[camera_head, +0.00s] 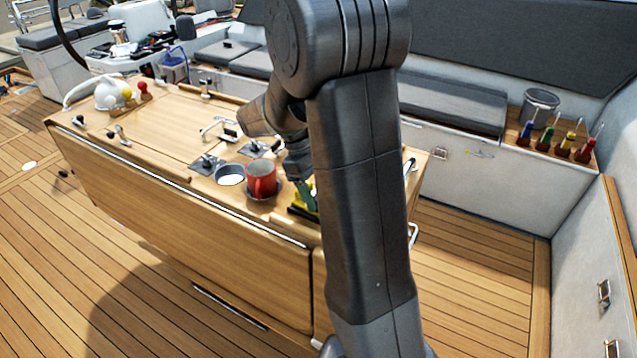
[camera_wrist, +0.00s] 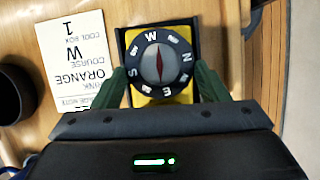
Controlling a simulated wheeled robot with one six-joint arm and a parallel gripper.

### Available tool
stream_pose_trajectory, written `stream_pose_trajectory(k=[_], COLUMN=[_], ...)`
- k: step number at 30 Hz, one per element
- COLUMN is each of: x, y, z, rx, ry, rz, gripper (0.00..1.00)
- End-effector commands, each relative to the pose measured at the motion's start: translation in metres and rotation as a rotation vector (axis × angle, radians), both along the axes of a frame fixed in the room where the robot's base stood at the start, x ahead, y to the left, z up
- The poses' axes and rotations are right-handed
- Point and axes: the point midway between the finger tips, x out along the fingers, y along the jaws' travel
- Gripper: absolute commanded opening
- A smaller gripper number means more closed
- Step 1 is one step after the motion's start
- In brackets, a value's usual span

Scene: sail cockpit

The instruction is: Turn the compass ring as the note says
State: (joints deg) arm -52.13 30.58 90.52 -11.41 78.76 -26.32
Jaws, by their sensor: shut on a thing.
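The compass has a dark ring (camera_wrist: 160,63) with white letters on a yellow and black base (camera_wrist: 185,97) in the wrist view. W is near the top, N at the right, E near the bottom and S at the left. A red needle stands almost upright in its grey centre. My gripper (camera_wrist: 160,68) has its green fingers on the left and right sides of the ring, shut on it. The note (camera_wrist: 75,60) lies left of the compass, upside down; it reads "1", "COOL BOX", "W", "COURSE", "ORANGE". In the head view my arm hides most of the compass.
Metal fittings and a white kettle-like thing (camera_head: 108,95) are farther left. Several coloured-handled tools (camera_head: 565,145) stand on the right bench.

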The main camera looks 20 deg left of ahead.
Motion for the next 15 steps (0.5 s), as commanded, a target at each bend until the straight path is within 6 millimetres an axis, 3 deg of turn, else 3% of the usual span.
stream_pose_trajectory(k=[15], x=[0.0034], y=[-0.001], z=[0.0007], rx=[0.0], ry=[0.0], rz=[-0.204], gripper=[0.45])
